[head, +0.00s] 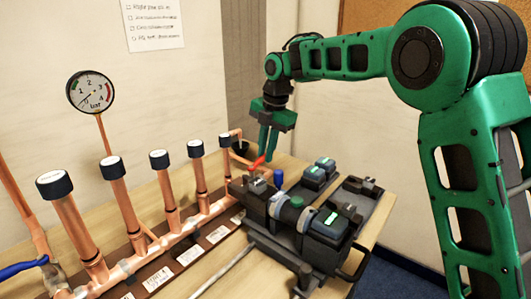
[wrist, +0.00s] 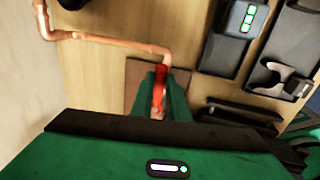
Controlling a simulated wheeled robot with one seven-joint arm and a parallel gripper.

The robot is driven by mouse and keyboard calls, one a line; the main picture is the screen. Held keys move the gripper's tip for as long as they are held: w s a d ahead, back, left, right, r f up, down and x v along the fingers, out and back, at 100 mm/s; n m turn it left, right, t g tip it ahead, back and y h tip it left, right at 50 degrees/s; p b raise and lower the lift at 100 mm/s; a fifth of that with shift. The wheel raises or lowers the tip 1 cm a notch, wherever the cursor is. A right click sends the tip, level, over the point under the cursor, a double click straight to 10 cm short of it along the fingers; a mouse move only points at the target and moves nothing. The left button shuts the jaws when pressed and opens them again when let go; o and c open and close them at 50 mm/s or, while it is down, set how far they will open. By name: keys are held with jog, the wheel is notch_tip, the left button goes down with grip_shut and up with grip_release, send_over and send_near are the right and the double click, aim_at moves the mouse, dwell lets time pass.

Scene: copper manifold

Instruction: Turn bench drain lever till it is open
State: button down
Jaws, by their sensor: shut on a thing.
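The bench drain lever (head: 257,162) is a small red handle near the right end of the copper manifold (head: 189,226). My green gripper (head: 268,150) comes down on it from above, with its fingers shut on the red handle. In the wrist view the red lever (wrist: 159,92) stands between the green fingertips (wrist: 160,95), in line with them. A bent copper pipe (wrist: 110,43) runs to the lever's spot. The valve body under the lever is hidden, so I cannot tell the valve's exact state.
A press tool (head: 290,215) lies on the bench right in front of my gripper. Battery packs (head: 318,172) sit on a dark charger behind it. Capped copper risers (head: 165,180) and a pressure gauge (head: 90,91) stand to the left.

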jog(key=shift+w+d+r, duration=0.25)
jog(key=shift+w, duration=0.15)
jog(key=c, duration=1.8)
grip_release()
jog(key=shift+o, duration=0.4)
jog(key=shift+s+a+f, duration=0.1)
jog(key=shift+a, duration=0.05)
notch_tip(320, 180, up, 10)
jog(key=s+d, duration=0.1)
jog(key=shift+d+r, duration=0.25)
jog(key=shift+d, duration=0.15)
jog(key=shift+s, duration=0.1)
